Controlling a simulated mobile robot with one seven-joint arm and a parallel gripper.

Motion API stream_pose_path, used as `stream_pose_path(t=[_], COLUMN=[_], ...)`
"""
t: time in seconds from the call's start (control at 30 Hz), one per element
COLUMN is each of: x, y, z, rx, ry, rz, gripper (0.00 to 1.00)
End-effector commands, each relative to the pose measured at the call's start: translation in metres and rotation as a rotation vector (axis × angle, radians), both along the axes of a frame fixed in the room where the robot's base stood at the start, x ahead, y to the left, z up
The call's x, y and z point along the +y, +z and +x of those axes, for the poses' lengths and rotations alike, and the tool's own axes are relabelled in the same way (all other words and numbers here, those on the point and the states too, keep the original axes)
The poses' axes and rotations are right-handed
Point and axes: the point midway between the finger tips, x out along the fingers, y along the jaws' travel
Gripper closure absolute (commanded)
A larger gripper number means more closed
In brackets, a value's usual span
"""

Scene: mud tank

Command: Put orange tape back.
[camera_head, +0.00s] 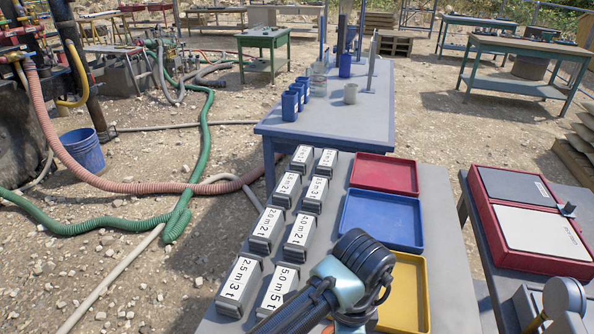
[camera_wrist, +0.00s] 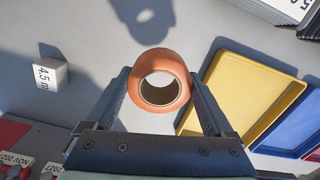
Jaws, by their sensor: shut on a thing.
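In the head view my arm hides the gripper and the tape at the bottom, near the yellow tray (camera_head: 411,300).
The yellow tray also shows in the wrist view (camera_wrist: 235,85), beside the blue tray (camera_wrist: 295,125). A white block marked 4.5 m (camera_wrist: 50,75) stands left. In the head view, the blue tray (camera_head: 383,219), red tray (camera_head: 385,173) and several labelled blocks (camera_head: 268,228) occupy the table.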

Motion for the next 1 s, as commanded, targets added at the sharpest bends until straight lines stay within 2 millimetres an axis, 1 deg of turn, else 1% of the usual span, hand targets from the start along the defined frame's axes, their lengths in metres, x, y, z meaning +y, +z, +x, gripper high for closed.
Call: stream_pose_path(t=[0.03,0.3,0.5,0.6,0.7,0.8,0.9,1.0], x=[0.009,0.042,0.06,0.065,0.069,0.071,0.072,0.07], y=[0.002,-0.012,-0.019,-0.022,-0.024,-0.026,-0.027,-0.028], z=[-0.003,-0.024,-0.042,-0.051,-0.057,-0.062,-0.065,-0.066], rx=[-0.003,-0.018,-0.026,-0.026,-0.027,-0.025,-0.024,-0.02], ry=[0.109,0.695,1.119,1.304,1.453,1.558,1.619,1.644], rz=[0.001,0.001,-0.007,-0.014,-0.018,-0.024,-0.027,-0.031], gripper=[0.71,0.71,0.71,0.71,0.71,0.71,0.71,0.71])
